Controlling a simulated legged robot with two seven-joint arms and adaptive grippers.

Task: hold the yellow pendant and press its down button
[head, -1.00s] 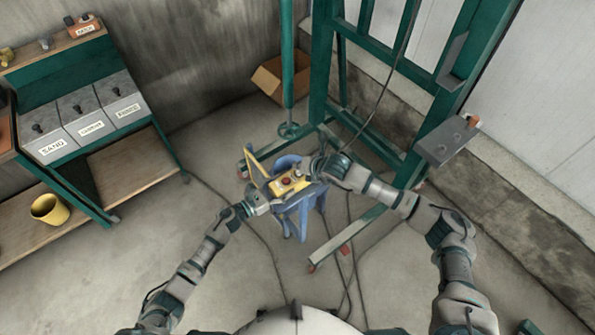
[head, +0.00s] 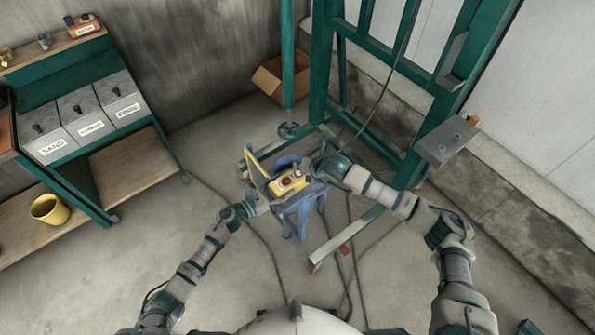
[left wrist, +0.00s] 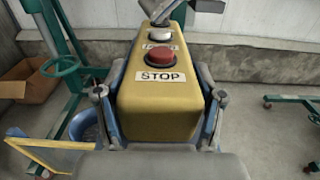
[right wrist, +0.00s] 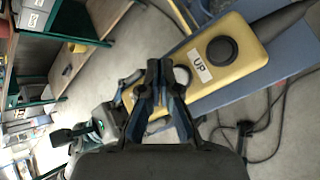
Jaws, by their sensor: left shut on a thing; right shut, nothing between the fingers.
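The yellow pendant (head: 290,186) is in the middle of the head view, above a blue stool (head: 304,218). My left gripper (head: 265,202) is shut on its near end. In the left wrist view the fingers flank the pendant (left wrist: 160,97), whose red STOP button (left wrist: 160,65) faces up. Beyond it is a pale button (left wrist: 158,33) with a partly hidden label. My right gripper (head: 315,176) is shut and empty over the pendant. In the right wrist view its fingertips (right wrist: 158,68) overlap the pendant near a partly hidden button; contact is unclear. A black button marked UP (right wrist: 222,50) lies beyond.
A green steel frame (head: 319,85) stands behind, with a grey plate (head: 445,143) at right. A cardboard box (head: 268,80) lies at the back. A bench with labelled bins (head: 82,118) and a yellow bucket (head: 49,209) are at left. Cables cross the floor.

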